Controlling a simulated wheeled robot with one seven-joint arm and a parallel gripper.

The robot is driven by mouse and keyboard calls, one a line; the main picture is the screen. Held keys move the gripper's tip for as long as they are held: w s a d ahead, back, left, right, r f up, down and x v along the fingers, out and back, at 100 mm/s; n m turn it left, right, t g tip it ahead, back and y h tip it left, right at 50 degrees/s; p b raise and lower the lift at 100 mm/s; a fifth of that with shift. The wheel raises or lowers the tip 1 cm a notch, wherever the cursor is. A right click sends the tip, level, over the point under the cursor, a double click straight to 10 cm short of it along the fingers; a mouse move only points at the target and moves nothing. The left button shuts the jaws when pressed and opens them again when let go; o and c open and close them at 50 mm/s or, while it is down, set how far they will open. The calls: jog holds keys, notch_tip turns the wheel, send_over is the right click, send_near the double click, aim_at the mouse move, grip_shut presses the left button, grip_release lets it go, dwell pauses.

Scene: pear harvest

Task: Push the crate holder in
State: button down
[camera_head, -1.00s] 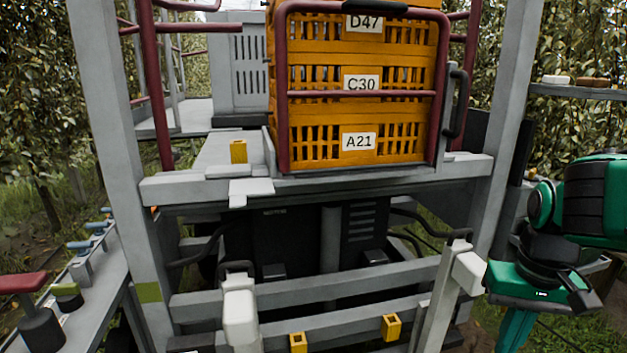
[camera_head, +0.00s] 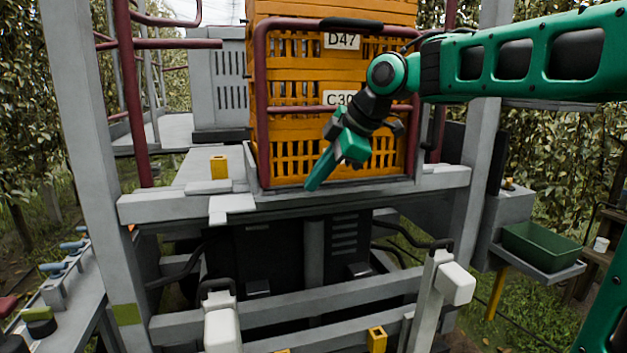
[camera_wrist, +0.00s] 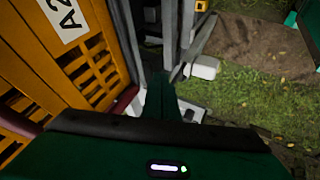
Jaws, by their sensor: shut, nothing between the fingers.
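The crate holder, a maroon tube frame (camera_head: 262,110) on a grey base, stands around a stack of orange slatted crates (camera_head: 290,158) on the grey platform. My gripper (camera_head: 313,186) is in front of the lowest crate, near the holder's lower front edge, pointing down and left. Its fingers are together and empty. My arm hides the lowest crate's label and part of the C30 label. In the wrist view, my gripper (camera_wrist: 160,95) is beside the orange crate (camera_wrist: 65,85), whose white label shows. I cannot tell whether it touches the holder.
White posts with black handles (camera_head: 222,325) stand below the platform, left and right (camera_head: 455,280). Grey uprights (camera_head: 75,130) flank the opening. A small yellow block (camera_head: 219,167) sits on the platform left of the crates. A green tray (camera_head: 543,247) is at the right.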

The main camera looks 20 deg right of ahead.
aim_at(295, 193)
jog(key=w+a+f, duration=0.1)
jog(key=w+f, duration=0.3)
jog(key=w+a+f, duration=0.1)
jog(key=w+f, duration=0.1)
jog(key=shift+w+a, duration=0.1)
jog(key=shift+a, duration=0.2)
jog(key=shift+w+r, duration=0.1)
jog(key=shift+w, duration=0.5)
